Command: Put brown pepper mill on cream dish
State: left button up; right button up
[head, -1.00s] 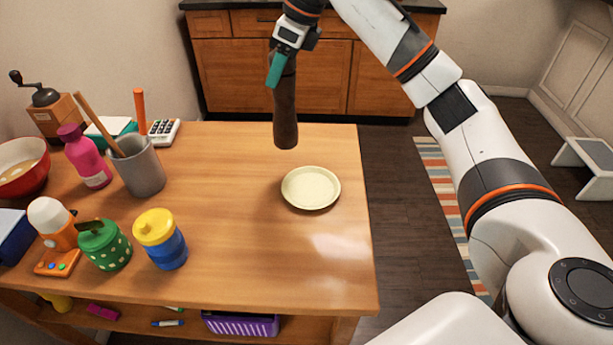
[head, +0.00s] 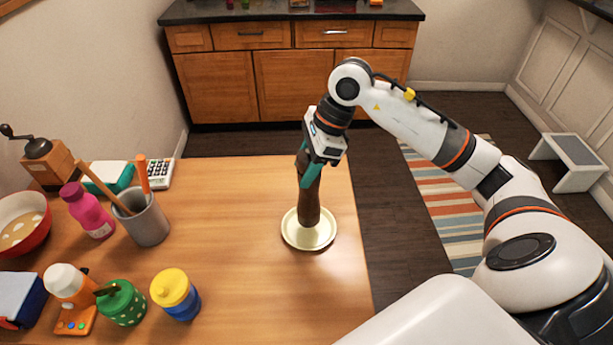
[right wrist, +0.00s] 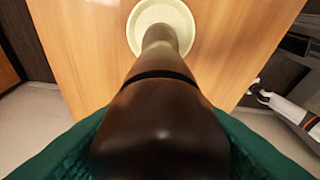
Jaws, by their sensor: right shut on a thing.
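The brown pepper mill (head: 309,203) is upright with a slight tilt, its lower end over the middle of the cream dish (head: 290,236). I cannot tell for sure whether its base touches the dish. My right gripper (head: 311,172) is shut on the upper part of the mill. In the right wrist view, the mill (right wrist: 160,120) fills the middle between the green fingers, and its far end lies within the rim of the dish (right wrist: 137,22). My left gripper is not in view.
A blue jar with a yellow lid (head: 176,293), a green dotted jar (head: 121,302) and a grey cup of utensils (head: 146,222) stand on the left of the wooden table (head: 235,215). The table is clear around the dish. Its right edge is close by.

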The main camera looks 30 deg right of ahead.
notch_tip(320, 180, down, 2)
jog(key=shift+s+a+f+p, duration=0.1)
jog(key=shift+f+p, duration=0.15)
jog(key=shift+p, duration=0.1)
jog(key=shift+f, duration=0.6)
jog(key=o, duration=1)
jog(key=shift+f, duration=0.1)
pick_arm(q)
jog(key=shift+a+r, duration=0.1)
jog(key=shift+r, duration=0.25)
pick_arm(e)
jog(key=o, duration=0.5)
jog(key=shift+c, duration=0.2)
jog(key=shift+r, duration=0.35)
pick_arm(q)
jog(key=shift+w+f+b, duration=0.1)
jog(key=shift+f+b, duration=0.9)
jog(key=shift+b, duration=0.15)
pick_arm(e)
jog(key=v, duration=1.2)
